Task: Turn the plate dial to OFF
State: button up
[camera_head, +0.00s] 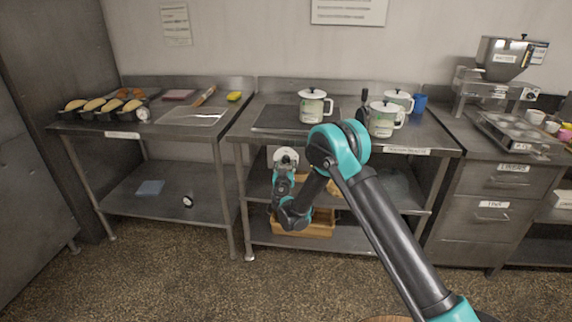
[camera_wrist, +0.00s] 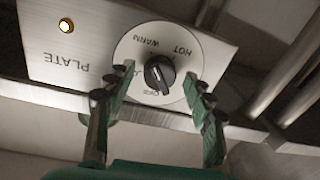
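The plate dial (camera_wrist: 158,75) is a black knob on a round white disc, on a pale panel marked PLATE (camera_wrist: 66,60). In the wrist view the panel is upside down. HOT and WARM are readable on the disc; other lettering is partly hidden by the left finger. A pale pointer line shows on the knob, but I cannot tell its exact setting. My gripper (camera_wrist: 159,80) is open, one finger on each side of the knob, with gaps visible. In the head view the white disc (camera_head: 287,157) is under the middle table's front edge, with my gripper (camera_head: 285,168) before it.
A small lamp (camera_wrist: 66,25) glows on the panel. The middle steel table (camera_head: 245,129) carries several lidded mugs, including one mug (camera_head: 312,106). A wooden crate (camera_head: 318,230) is on its lower shelf. Metal legs (camera_wrist: 285,85) are right of my fingers. The floor in front is clear.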

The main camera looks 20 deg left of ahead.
jog(key=c, duration=1)
